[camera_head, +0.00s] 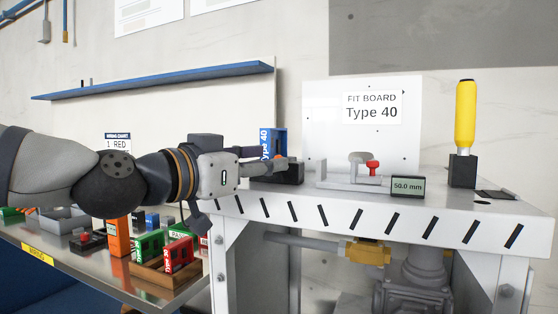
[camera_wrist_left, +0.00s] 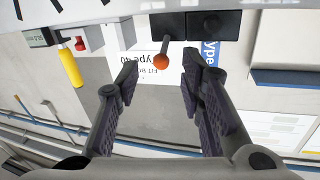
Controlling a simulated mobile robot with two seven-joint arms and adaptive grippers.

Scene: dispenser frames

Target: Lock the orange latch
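The orange latch is a short lever with an orange ball end, seen in the left wrist view (camera_wrist_left: 161,61), sticking out from a dark block (camera_wrist_left: 184,25). In the head view, a small orange part of it (camera_head: 281,161) shows by my fingers, above the dark block (camera_head: 289,174) on the white bench. My left gripper (camera_head: 272,160) comes in from the left at the block. In the left wrist view its two fingers (camera_wrist_left: 159,76) are open, with the orange ball in line with the gap between their tips and clear space on both sides. My right gripper is not in view.
A blue "Type 40" piece (camera_head: 272,142) stands close behind my fingers. On the white bench (camera_head: 447,211) are a red-handled clamp (camera_head: 372,168), a 50.0 mm display (camera_head: 407,186) and a yellow-handled tool (camera_head: 465,115). A lower table at left holds several coloured parts.

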